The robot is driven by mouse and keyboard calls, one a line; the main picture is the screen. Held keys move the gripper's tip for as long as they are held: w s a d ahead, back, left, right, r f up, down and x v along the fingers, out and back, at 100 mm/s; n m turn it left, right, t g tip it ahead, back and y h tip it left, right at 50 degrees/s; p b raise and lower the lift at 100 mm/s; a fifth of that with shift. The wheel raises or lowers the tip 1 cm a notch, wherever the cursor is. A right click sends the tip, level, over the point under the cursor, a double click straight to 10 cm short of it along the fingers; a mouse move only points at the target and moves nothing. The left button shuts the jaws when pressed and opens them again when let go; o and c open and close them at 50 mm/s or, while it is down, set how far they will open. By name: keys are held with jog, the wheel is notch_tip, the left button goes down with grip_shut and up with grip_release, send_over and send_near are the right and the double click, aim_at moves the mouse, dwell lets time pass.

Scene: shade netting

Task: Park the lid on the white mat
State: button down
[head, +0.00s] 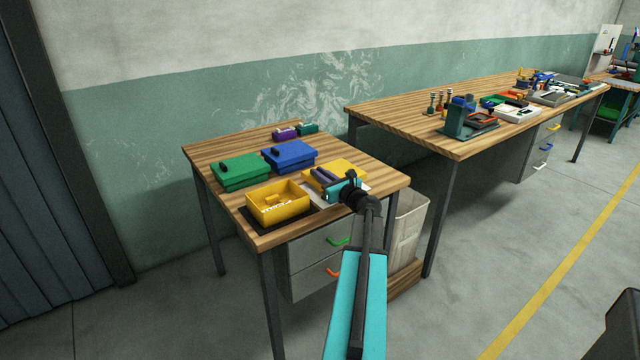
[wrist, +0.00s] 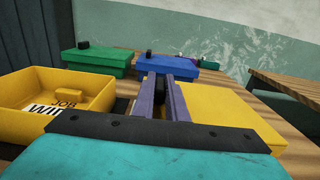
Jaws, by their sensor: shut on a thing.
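The yellow lid (head: 345,168) is over the white mat (head: 318,194) on the near bench, and it also shows in the wrist view (wrist: 220,103). My gripper (head: 324,177) is shut on the lid; its purple fingers (wrist: 163,86) close at the lid's handle, which they mostly hide. The lid lies about level. Whether it touches the mat or hangs just above it I cannot tell. The open yellow box (head: 278,205) stands on a dark mat to the left, with a small piece and a printed label inside; it also shows in the wrist view (wrist: 52,97).
A green lidded box (head: 240,171) and a blue lidded box (head: 289,156) stand behind. Small purple and teal items (head: 307,128) lie at the back edge. A pale bin (head: 410,218) stands on the floor to the right. A longer bench (head: 400,103) carries tools.

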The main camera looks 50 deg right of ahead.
jog(key=shift+f, duration=1.8)
